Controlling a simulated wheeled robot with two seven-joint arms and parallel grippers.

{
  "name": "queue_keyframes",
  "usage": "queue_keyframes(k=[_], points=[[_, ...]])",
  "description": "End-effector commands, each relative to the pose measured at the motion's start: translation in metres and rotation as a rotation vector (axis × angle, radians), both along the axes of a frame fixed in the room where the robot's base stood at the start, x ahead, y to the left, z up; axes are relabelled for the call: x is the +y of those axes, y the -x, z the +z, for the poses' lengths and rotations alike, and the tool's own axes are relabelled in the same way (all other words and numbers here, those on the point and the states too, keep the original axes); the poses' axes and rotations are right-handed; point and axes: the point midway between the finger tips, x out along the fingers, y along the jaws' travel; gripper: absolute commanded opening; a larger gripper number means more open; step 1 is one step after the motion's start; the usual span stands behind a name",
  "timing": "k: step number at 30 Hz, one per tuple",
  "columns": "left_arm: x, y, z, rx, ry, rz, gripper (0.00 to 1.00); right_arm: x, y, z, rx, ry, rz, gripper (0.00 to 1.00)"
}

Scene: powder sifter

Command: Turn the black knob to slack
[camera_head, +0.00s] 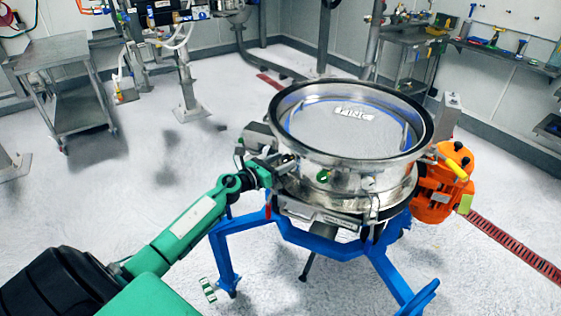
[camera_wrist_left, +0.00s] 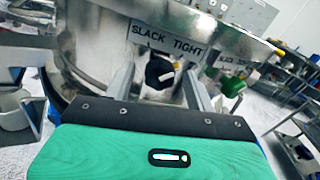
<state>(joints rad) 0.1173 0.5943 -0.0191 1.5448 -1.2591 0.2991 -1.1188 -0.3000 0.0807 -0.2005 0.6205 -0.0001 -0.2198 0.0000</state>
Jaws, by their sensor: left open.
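The black knob (camera_wrist_left: 157,70) shows in the left wrist view below a white SLACK TIGHT label (camera_wrist_left: 167,39). Its short white mark lies right of its middle, on the TIGHT side. My left gripper (camera_wrist_left: 159,84) is open, with one finger to each side of the knob. I cannot tell whether the fingers touch it. In the head view my left gripper (camera_head: 281,161) is at the left side of the round steel sifter (camera_head: 345,160), and the black knob is hidden there. My right gripper is not in view.
A green knob (camera_wrist_left: 232,87) sits right of the black one under a similar label; it also shows in the head view (camera_head: 323,176). Blue legs (camera_head: 330,245) carry the sifter. An orange unit (camera_head: 436,190) is at its right. Open floor surrounds the stand.

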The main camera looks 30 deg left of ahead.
Motion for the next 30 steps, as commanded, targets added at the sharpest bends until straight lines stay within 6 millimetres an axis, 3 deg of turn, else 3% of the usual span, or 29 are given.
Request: queue_keyframes(k=[6, 13, 22, 30], points=[[0.0, -0.0001, 0.0001, 0.0, 0.0, 0.0, 0.54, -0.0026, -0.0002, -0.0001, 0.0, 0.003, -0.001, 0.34], [0.0, 0.0, 0.0002, -0.001, 0.0, 0.0, 0.11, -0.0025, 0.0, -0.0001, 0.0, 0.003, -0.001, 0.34], [0.0004, 0.0, 0.0009, 0.009, 0.03, 0.0, 0.11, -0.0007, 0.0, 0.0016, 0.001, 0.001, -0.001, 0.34], [0.0012, -0.0002, 0.0018, 0.051, 0.177, 0.001, 0.11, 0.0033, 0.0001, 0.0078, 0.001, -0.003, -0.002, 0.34]])
